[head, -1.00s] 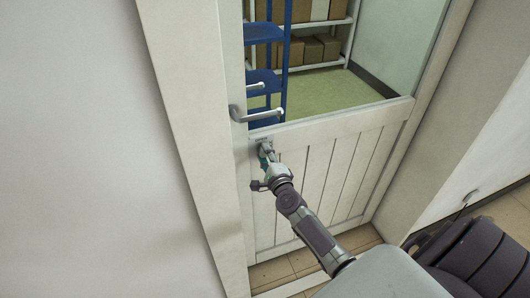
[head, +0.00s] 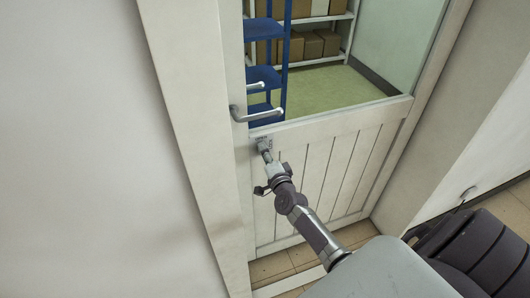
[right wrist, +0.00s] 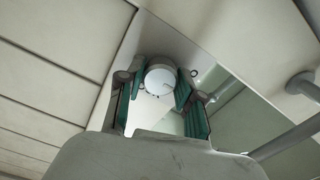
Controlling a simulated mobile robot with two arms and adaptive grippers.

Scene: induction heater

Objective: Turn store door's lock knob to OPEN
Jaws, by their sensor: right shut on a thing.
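The store door (head: 338,178) is white, with a window above and grooved panels below, and it stands shut in its frame. A metal lever handle (head: 258,115) sits at its left edge. Below the handle is a small lock plate (head: 262,138). My right gripper (head: 265,148) is at this plate, and its fingers largely hide the lock knob there. In the right wrist view the round, pale lock knob (right wrist: 160,77) sits between the green finger pads, and the gripper is shut on it. The OPEN marking is not legible. My left gripper is not in view.
The white door frame (head: 188,110) and a plain wall (head: 85,150) stand left of the door. Through the window I see a blue ladder (head: 265,75) and shelves with brown boxes (head: 310,45). The lever handle projects just above my gripper.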

